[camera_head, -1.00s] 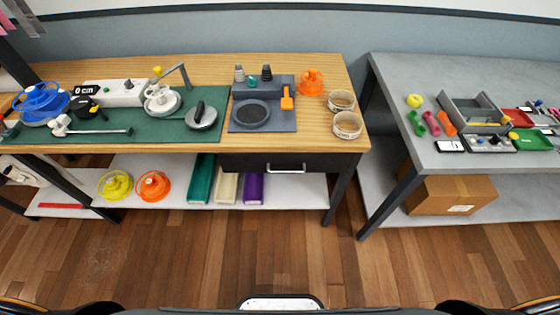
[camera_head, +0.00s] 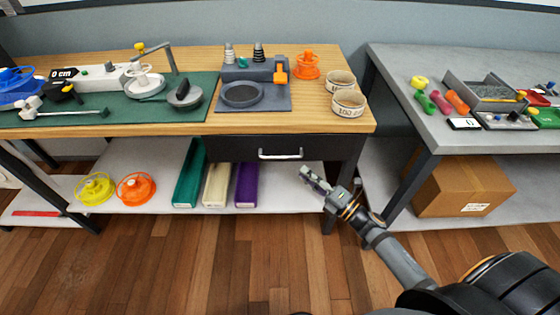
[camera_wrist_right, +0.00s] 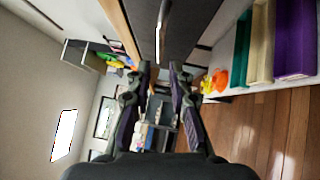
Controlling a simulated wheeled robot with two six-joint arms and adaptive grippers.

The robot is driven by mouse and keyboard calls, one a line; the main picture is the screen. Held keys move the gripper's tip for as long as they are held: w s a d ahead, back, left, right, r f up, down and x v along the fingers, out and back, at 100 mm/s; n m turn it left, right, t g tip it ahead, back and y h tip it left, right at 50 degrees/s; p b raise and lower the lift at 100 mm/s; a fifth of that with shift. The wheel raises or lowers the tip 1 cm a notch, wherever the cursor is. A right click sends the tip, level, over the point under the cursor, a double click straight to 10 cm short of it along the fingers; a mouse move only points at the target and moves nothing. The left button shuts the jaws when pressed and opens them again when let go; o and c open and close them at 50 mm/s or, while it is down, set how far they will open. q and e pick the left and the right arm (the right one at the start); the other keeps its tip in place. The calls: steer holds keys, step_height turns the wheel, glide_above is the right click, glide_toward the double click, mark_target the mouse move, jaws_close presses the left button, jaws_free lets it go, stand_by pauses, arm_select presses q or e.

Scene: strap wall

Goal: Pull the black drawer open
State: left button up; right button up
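The black drawer (camera_head: 242,151) sits under the wooden tabletop and looks closed. Its silver bar handle (camera_head: 281,154) is on the front. My right gripper (camera_head: 308,175) is below and to the right of the handle, apart from it in the head view. In the right wrist view the handle (camera_wrist_right: 158,40) shows ahead, beyond the gap between my right fingertips (camera_wrist_right: 159,68). The two fingers are spread with nothing between them. My left gripper is in neither view.
A wooden workbench (camera_head: 330,121) carries tools and two round tins. Its lower shelf (camera_head: 285,195) holds teal, cream and purple boxes and yellow and orange spools. A grey table (camera_head: 405,112) stands right, with a cardboard box (camera_head: 466,190) below. The wooden floor in front is clear.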

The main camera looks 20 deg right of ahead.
mark_target(285, 157)
steer(key=p+x, duration=0.1)
steer(key=x, duration=0.8)
steer(key=shift+w+a, duration=0.1)
steer(key=shift+w, duration=0.25)
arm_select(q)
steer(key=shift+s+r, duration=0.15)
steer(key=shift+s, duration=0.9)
arm_select(e)
jaws_close()
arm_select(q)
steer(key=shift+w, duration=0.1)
